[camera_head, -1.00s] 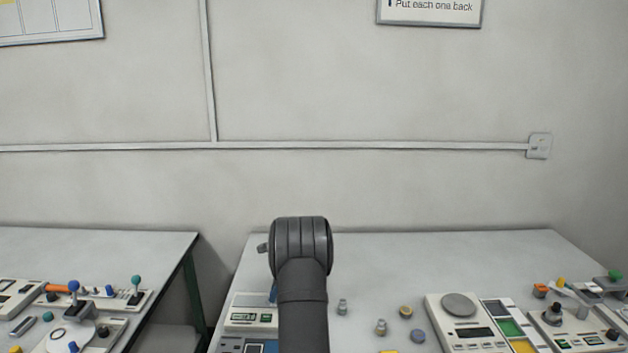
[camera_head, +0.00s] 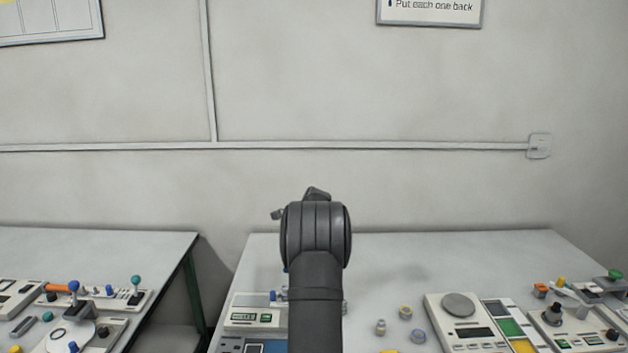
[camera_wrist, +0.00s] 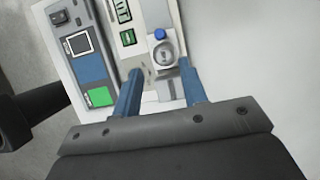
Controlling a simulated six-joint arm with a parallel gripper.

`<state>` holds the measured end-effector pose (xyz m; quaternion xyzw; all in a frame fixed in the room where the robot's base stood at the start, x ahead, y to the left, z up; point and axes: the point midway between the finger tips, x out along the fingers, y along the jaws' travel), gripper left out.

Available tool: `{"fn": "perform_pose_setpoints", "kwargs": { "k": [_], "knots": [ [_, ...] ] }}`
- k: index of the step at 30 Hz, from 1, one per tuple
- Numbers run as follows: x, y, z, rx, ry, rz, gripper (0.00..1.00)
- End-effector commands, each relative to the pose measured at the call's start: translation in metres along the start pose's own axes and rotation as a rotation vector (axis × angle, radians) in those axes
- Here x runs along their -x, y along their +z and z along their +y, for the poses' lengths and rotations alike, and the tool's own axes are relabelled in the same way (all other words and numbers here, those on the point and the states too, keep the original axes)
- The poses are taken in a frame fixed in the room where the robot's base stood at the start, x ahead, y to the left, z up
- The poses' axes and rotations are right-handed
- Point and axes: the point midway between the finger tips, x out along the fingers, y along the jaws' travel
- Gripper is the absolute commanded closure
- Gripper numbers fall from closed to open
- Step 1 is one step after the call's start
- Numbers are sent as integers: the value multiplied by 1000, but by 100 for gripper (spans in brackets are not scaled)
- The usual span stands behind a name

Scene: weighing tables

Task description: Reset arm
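My gripper shows in the wrist view (camera_wrist: 161,72) with its two blue fingers apart and nothing clearly held between them. Beyond the fingers is a pale device (camera_wrist: 123,50) with green displays, a round grey part and a blue knob (camera_wrist: 160,34). A blue panel (camera_wrist: 88,62) with a small screen and a green button lies left of it. In the head view my arm rises in front of the right table (camera_head: 480,255), and the arm hides the gripper.
A balance (camera_head: 458,305) with a round grey pan stands on the right table. Small weights (camera_head: 381,327) stand between it and my arm. A device with a green display (camera_head: 245,316) is left of my arm. Control boxes crowd the right end. The table's back strip is clear.

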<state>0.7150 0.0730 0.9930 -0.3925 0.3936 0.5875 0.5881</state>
Motion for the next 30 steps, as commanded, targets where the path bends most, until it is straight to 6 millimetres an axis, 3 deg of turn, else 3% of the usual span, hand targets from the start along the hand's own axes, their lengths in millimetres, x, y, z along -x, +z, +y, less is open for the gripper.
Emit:
{"fn": "perform_pose_setpoints", "kwargs": {
  "k": [6,8,9,30],
  "knots": [
    [45,0,-1,0,-4,0,61],
    [49,0,0,0,1,0,61],
    [36,0,1,-1,5,0,61],
    [-106,1,1,1,3,-1,61]
  ]
}}
